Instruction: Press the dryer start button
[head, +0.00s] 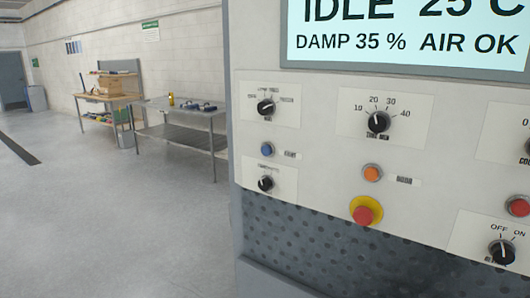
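The dryer's control panel (325,150) fills the right side of the head view. Its display (400,42) reads IDLE, 25 C, DAMP 35 % and AIR OK. A round blue button (267,150) sits at the panel's left, between two black knobs; its small label is too blurred to read surely. An orange button (372,173) sits below the timer knob (378,121). A red button (519,206) is at the right edge. A red mushroom button on a yellow base (366,211) sits below the orange one. Neither gripper is in view.
Black knobs sit at upper left (266,107), lower left (265,183) and lower right (502,251), the last marked OFF and ON. A metal table (185,110) and a workbench (105,98) stand back left. The grey floor (110,220) left of the machine is clear.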

